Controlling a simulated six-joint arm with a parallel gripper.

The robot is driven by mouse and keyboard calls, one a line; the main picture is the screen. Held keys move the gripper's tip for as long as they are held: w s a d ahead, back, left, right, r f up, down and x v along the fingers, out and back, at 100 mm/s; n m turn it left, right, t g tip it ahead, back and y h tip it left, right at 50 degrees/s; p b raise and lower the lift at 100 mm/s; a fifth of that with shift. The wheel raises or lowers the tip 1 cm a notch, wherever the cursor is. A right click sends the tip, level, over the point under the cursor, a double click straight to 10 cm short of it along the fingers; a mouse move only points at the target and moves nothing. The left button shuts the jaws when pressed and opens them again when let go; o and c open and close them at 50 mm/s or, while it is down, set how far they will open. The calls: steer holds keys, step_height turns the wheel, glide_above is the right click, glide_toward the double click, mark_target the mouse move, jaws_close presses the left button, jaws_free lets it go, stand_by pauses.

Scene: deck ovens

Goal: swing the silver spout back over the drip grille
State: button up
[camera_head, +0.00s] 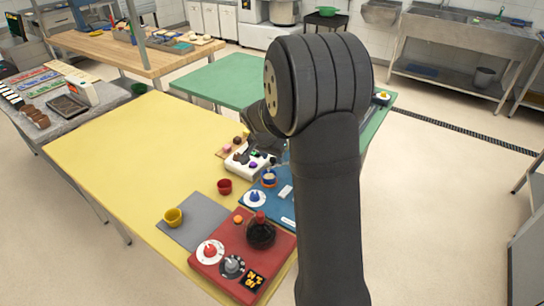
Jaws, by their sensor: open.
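My gripper (258,143) is open, seen small and partly hidden behind my large dark wrist. It is over or near a white box (246,163) with dark parts and a purple knob on top, at the table's right side. I cannot tell whether it touches anything there. I cannot clearly make out the silver spout or the drip grille; the dark shapes on the white box are too small to tell apart, and my arm covers part of the area to its right.
A red board (283,247) with dials and a dark round pot is at the front. A blue board (287,211), partly behind my arm, adjoins it. The yellow table's left side (120,150) is clear.

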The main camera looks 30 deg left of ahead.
steer(key=shift+f, duration=0.15)
jaws_close()
steer(key=shift+d, duration=0.15)
steer(key=s+d+n+g+y, duration=0.1)
steer(key=d+n+y, duration=0.1)
steer(key=d+n, duration=0.4)
steer(key=shift+s+n+y, duration=0.3)
steer(key=shift+s+n, duration=0.1)
steer(key=shift+n, duration=0.3)
steer(key=shift+d, duration=0.15)
stand_by(0.4)
